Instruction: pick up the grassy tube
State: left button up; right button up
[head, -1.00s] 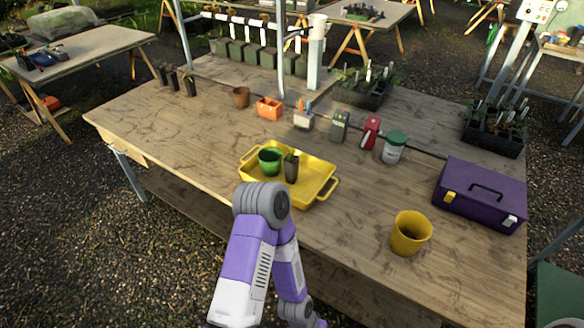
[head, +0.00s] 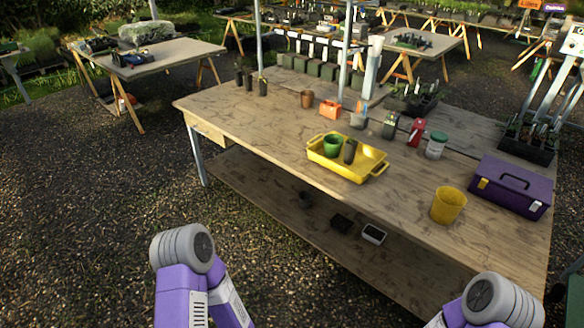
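Several small dark plant tubes stand on the wooden bench (head: 235,115). One dark tube (head: 350,153) stands in the yellow tray (head: 376,168), beside a round green pot (head: 332,146). Three more stand in a row near the bench's far left corner: a left tube (head: 239,77), a middle tube (head: 248,81) and a right tube (head: 262,88). They are too small for me to tell which one holds grass. Purple and grey links of both my arms show at the bottom, well short of the bench top. Neither of my grippers is in view.
A yellow bucket (head: 448,206) and a purple toolbox (head: 510,187) stand at the bench's right. A terracotta pot (head: 307,98), orange holder (head: 330,109), red item (head: 416,133) and green-lidded tub (head: 436,146) stand behind the tray. The bench's left front is clear.

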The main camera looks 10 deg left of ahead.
aim_at(350, 145)
jog(key=u, duration=0.95)
jog(key=i, duration=1.7)
jog(key=z, duration=0.6)
